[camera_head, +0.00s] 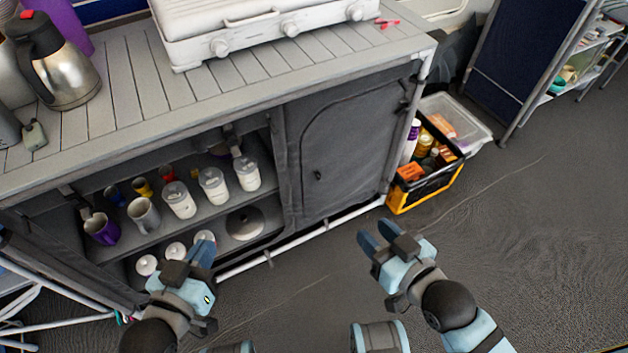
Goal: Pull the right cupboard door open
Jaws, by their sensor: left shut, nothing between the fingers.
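The right cupboard door (345,150) is a dark grey fabric panel with a rounded seam, and it looks closed in its frame. A small dark pull (317,175) shows near its lower left side. My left gripper (203,250) is shut and empty, in front of the open shelves left of the door. My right gripper (377,234) is below and right of the door, apart from it, with its two fingers spread and nothing between them.
Open shelves (155,238) hold mugs, lidded jars and bowls. A black and yellow crate (425,188) of bottles stands on the floor right of the cupboard. A white stove (255,30) and a steel jug (62,70) stand on the countertop.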

